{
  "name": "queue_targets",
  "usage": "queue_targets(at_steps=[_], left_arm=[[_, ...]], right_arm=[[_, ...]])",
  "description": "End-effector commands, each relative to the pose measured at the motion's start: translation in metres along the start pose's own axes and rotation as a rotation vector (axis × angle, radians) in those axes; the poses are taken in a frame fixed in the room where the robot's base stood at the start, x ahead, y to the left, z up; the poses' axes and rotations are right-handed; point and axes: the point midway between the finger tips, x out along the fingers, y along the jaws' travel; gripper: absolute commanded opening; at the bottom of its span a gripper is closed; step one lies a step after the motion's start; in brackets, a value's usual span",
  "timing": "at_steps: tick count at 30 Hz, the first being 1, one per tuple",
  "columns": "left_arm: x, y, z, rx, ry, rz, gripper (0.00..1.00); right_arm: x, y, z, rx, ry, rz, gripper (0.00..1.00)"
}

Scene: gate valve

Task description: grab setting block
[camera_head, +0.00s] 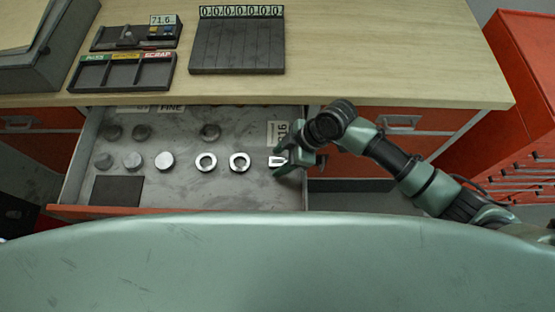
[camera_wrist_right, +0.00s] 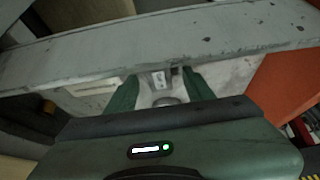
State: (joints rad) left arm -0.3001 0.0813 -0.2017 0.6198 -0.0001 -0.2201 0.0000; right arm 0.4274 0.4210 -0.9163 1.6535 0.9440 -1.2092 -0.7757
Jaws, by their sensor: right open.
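The likely setting block is a small bright U-shaped metal piece (camera_head: 277,161) at the right end of the open drawer's front row. My right gripper (camera_head: 284,158) reaches into the drawer from the right, open, with its fingers around or just above this piece. I cannot tell whether they touch it. In the right wrist view, the two green fingers of the right gripper (camera_wrist_right: 160,84) stand apart, with a small pale tag (camera_wrist_right: 159,79) and a grey metal shape (camera_wrist_right: 166,101) between them. The block's lower part is hidden there. My left gripper is not in view.
The drawer (camera_head: 240,118) also holds two bright rings (camera_head: 206,162) (camera_head: 239,162), several round discs (camera_head: 165,161) and a dark pad (camera_head: 117,191). Its right wall is close to my gripper. The worktop (camera_head: 350,60) overhangs behind, with a sorting tray (camera_head: 125,85) and a numbered block (camera_head: 237,45).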

Motion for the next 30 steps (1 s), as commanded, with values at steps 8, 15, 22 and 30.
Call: queue_targets(at_steps=[8,15,22,30], left_arm=[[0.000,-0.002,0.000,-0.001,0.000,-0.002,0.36],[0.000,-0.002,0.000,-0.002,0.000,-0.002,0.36],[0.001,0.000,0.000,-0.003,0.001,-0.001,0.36],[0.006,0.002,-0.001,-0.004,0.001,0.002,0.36]], right_arm=[[0.000,0.000,0.001,0.000,-0.001,0.000,0.17],[-0.001,0.000,0.000,0.000,0.001,0.001,0.00],[-0.003,0.001,-0.002,-0.001,0.002,0.002,0.00],[-0.034,0.002,-0.020,-0.006,0.003,0.005,0.00]])
